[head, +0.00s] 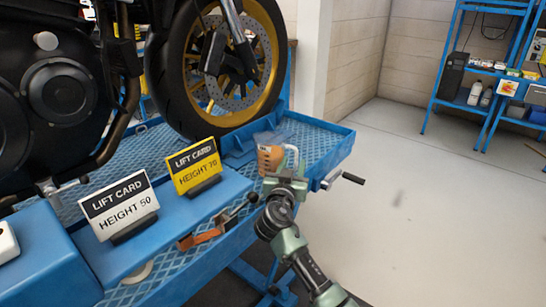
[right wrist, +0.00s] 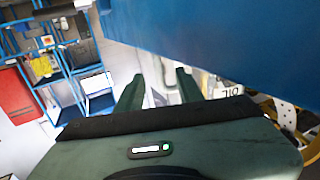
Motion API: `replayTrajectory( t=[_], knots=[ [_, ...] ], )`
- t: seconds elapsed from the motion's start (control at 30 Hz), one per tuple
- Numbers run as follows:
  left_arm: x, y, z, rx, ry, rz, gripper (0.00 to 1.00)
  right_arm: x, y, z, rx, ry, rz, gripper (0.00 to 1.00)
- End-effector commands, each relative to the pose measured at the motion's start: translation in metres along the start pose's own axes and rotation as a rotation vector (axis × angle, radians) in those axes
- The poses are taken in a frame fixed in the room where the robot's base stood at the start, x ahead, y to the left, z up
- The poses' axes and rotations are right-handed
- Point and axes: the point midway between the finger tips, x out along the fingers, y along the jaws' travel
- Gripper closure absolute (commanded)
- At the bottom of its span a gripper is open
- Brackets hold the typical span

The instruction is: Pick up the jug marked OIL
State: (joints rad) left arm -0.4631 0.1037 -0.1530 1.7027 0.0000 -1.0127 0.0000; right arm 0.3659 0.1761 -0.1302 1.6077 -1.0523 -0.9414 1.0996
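The jug (head: 270,157) is a clear container with orange contents and a pale handle on its right side. It stands at the near right end of the blue lift platform. My right gripper (head: 286,180) is just in front of it and hides its lower part. In the right wrist view my right gripper (right wrist: 158,88) has its two fingers apart, with the pale jug handle (right wrist: 166,76) showing between and beyond them. An upside-down OIL marking (right wrist: 231,90) shows to the right of the fingers. Whether the fingers touch the handle cannot be told. My left gripper is not in view.
A motorcycle wheel (head: 168,88) stands behind the jug on the lift platform (head: 334,143). A white card (head: 122,208) and a yellow card (head: 195,166) stand on the blue ledge. A black-handled lever (head: 343,178) juts out right. Open floor lies right, before blue shelves (head: 452,62).

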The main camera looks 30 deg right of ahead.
Motion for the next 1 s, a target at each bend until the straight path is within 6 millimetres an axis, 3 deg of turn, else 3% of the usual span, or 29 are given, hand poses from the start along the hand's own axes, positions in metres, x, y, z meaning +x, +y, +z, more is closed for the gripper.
replayTrajectory(
  t=[0.27,0.57,0.7,1.0],
  knots=[
    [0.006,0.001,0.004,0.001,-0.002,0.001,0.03,0.039,0.002,-0.003,-0.003,0.001,0.001,0.63],
    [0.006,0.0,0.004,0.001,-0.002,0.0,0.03,0.043,0.002,-0.003,-0.001,0.0,-0.001,0.63],
    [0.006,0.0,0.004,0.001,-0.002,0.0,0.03,0.043,0.002,-0.003,-0.001,0.0,0.0,1.0],
    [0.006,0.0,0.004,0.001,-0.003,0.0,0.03,0.043,0.002,-0.003,-0.001,0.0,0.0,1.0]
  ],
)
